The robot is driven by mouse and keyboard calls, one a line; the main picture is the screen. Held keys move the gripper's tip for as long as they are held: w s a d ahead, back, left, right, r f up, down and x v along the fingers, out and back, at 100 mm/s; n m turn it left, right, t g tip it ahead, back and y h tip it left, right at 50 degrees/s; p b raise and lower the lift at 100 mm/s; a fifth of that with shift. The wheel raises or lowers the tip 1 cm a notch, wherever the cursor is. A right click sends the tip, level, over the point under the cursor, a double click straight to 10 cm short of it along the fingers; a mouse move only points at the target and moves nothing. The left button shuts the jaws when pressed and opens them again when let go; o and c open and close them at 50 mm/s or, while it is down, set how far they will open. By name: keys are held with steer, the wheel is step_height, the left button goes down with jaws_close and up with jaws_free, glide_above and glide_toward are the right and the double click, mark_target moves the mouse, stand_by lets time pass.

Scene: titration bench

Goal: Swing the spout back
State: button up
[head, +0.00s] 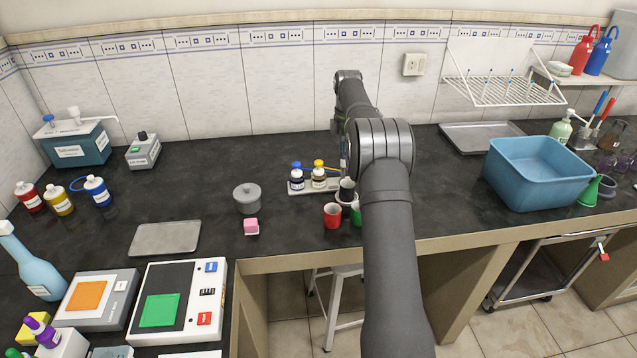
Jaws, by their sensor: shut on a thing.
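A white tray (293,187) holds small bottles near the middle of the bench. One is a dark bottle with a blue cap (296,167). Beside it is a dark bottle (319,180) with a yellow top, whose thin yellow spout (328,167) points right towards my arm. My gripper (343,164) is mostly hidden by my own arm; a narrow part of it shows at the outer end of the yellow spout. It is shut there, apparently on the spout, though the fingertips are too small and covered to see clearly.
A red cup (332,215), a dark cup (346,190) and a green item (356,214) stand just in front of the tray.

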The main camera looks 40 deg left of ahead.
steer(key=n, duration=0.6)
stand_by(0.3)
steer(key=o, duration=1.3)
steer(key=shift+o, duration=0.2)
steer(key=shift+r, duration=3.5)
step_height(320, 180, down, 7)
steer(key=shift+m, duration=0.5)
